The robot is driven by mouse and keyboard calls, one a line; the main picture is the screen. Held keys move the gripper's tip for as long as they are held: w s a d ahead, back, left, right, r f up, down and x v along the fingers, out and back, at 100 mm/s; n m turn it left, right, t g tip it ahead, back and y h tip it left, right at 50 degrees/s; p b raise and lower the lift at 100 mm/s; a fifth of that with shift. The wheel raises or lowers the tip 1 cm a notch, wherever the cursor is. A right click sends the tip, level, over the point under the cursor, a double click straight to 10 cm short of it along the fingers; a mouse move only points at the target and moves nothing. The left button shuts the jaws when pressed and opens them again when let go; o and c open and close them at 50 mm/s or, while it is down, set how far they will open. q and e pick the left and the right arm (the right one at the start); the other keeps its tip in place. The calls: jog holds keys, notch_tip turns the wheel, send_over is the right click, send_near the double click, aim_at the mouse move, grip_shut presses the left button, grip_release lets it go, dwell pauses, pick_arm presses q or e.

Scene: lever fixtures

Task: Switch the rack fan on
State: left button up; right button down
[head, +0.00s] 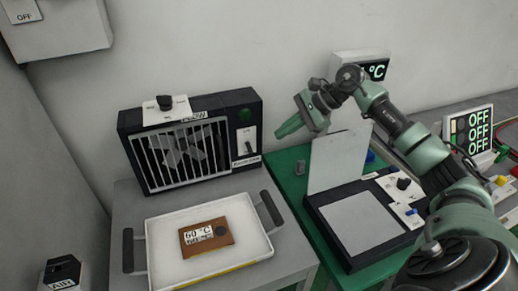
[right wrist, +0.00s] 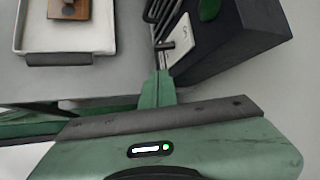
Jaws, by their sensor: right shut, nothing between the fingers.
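The rack fan (head: 178,158) is a dark box with a white barred grille, standing on the grey table at left. On the right of its front is a white switch plate with a small lever (head: 248,146). A dark green lamp (head: 245,115) sits above it. My right gripper (head: 280,132) is shut and empty, to the right of the fan and apart from it in the head view. In the right wrist view the shut fingertips (right wrist: 160,76) point toward the switch plate (right wrist: 178,42) and its lever; whether they touch cannot be told. My left gripper is out of view.
A white tray (head: 163,271) with dark handles holds a brown block (head: 206,237) in front of the fan. A dark device with an open pale lid (head: 338,160) stands on the green mat at right. A display reading OFF (head: 478,130) is farther right.

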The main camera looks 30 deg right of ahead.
aim_at(249, 148)
jog(key=shift+a, duration=0.1)
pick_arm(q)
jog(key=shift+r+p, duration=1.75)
pick_arm(e)
jog(key=x, duration=1)
pick_arm(q)
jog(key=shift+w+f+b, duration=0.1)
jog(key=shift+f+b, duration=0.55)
jog(key=shift+b, duration=0.05)
pick_arm(e)
jog(key=shift+r+m+g, duration=0.3)
jog(key=shift+g, duration=0.3)
